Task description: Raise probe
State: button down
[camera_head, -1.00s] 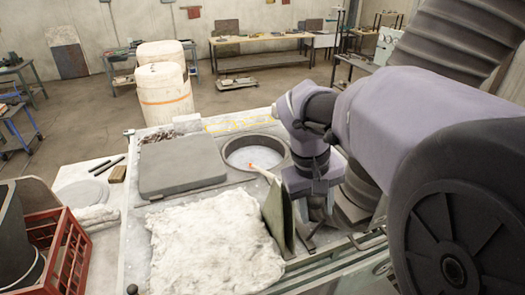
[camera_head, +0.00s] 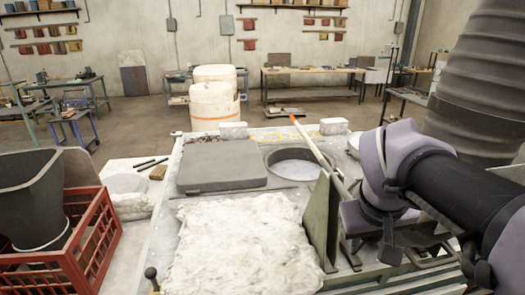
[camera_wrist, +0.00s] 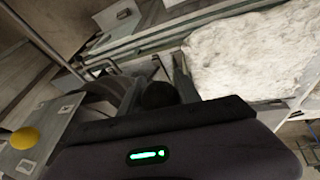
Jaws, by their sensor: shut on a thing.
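The probe (camera_head: 312,141) is a thin pale rod with an orange tip. The fingers are largely hidden by the plate and my wrist. The round opening (camera_head: 270,158) with a pale grey inside lies behind the rod. In the wrist view the probe cannot be made out clearly.
A grey slab lid (camera_head: 222,168) lies left of the opening, and a rough white block (camera_head: 238,243) lies in front. A red crate (camera_head: 88,254) holding a dark ladle-like vessel (camera_head: 32,196) stands at left. Pale drums (camera_head: 214,98) and benches stand behind.

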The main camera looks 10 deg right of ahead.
jog(key=c, duration=1.3)
grip_release()
jog(key=o, duration=0.4)
jog(key=shift+w, duration=0.15)
jog(key=shift+w+f, duration=0.1)
jog(key=shift+w, duration=0.05)
jog(key=shift+s+r, duration=0.2)
jog(key=shift+r, duration=0.05)
jog(key=p+v, duration=1.3)
jog(key=v, duration=0.4)
jog(key=shift+p, duration=0.3)
jog(key=shift+f, duration=0.15)
